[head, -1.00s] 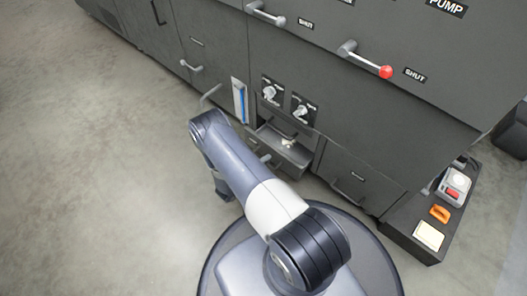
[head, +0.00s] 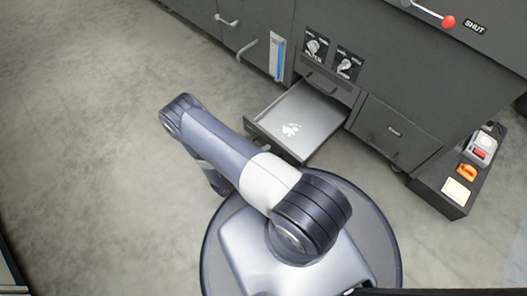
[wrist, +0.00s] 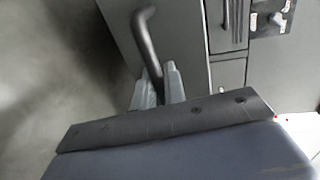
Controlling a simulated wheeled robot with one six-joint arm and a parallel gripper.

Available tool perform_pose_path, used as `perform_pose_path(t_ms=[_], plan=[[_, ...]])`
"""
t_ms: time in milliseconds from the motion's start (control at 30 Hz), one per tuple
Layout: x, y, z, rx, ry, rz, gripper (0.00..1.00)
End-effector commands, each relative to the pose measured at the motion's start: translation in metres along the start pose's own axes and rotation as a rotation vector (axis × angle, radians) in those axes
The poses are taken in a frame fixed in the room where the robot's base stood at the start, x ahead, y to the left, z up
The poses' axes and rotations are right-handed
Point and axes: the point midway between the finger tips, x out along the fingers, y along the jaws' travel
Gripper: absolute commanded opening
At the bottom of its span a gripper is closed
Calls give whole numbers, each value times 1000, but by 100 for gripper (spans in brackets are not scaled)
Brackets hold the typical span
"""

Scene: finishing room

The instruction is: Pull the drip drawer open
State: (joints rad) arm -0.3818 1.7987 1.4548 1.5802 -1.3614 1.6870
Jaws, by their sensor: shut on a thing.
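The drip drawer (head: 315,112) is a shallow grey tray low in the dark cabinet. In the head view it stands well out from the cabinet front, with a white patch (head: 290,129) on its floor. My gripper is hidden behind my arm in the head view. In the wrist view my gripper (wrist: 159,88) is shut on a dark, bent bar handle (wrist: 147,38), which runs down between the two pale fingers.
Two knobs (head: 345,65) and a blue-striped gauge (head: 278,58) are above the drawer. A curved pipe (head: 245,48) is left of the gauge. A closed drawer front (head: 395,132) is to the right. A low shelf (head: 440,190) holds small items. The floor at left is clear.

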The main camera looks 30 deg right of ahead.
Motion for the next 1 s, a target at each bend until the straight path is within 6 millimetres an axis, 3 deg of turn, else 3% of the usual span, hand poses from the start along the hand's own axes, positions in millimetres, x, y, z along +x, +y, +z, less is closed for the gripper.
perform_pose_path(t_ms=[333,367,600,867,1000], plan=[[0,0,0,1,1,0,0],[0,0,0,1,1,0,12],[0,0,0,1,1,0,31],[-2,0,0,1,0,0,31],[-12,-1,1,0,-3,0,31]])
